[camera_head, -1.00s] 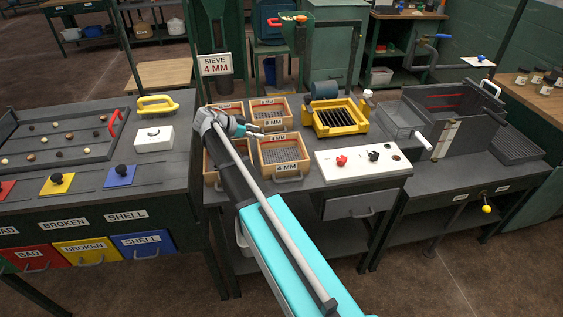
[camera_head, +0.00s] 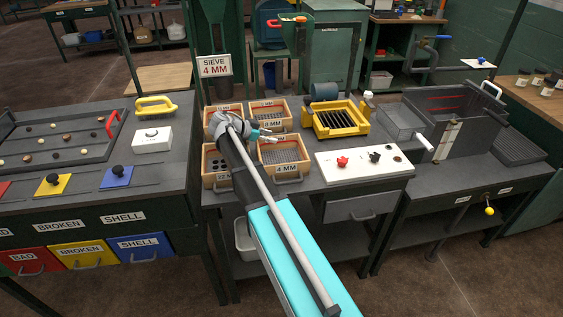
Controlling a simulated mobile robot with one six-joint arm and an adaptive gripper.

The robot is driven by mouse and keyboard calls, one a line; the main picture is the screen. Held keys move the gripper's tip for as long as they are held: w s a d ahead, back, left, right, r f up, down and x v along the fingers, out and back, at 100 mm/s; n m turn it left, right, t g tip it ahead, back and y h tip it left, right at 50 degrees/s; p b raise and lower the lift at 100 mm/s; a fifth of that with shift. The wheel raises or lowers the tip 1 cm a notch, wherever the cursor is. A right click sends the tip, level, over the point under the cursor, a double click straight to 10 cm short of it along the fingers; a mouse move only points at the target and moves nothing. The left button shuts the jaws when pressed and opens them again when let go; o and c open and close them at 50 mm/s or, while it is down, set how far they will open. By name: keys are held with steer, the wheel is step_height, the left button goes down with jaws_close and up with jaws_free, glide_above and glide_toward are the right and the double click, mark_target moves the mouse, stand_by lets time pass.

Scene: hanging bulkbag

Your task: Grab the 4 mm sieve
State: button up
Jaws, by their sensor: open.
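The 4 mm sieve (camera_head: 286,153) is a wooden tray with a grey slotted bottom, a "4 MM" label and a handle on its front. It sits at the front right of a group of sieves on the grey bench. My gripper (camera_head: 278,136) is open and empty, just above the back part of the 4 mm sieve. It points right, between this sieve and the 8 mm sieve (camera_head: 268,113) behind. I cannot tell whether it touches either one. My arm hides part of the front left sieve (camera_head: 216,172), whose round holes show.
A sign (camera_head: 214,67) reading "SIEVE 4 MM" stands behind the sieves. A yellow frame machine (camera_head: 340,119) is to their right. A white control panel (camera_head: 363,163) with red and black knobs lies to the right front. A sorting table (camera_head: 60,195) stands left.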

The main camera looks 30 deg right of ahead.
steer(key=shift+d+f, duration=0.3)
steer(key=shift+d, duration=0.25)
jaws_close()
stand_by(0.4)
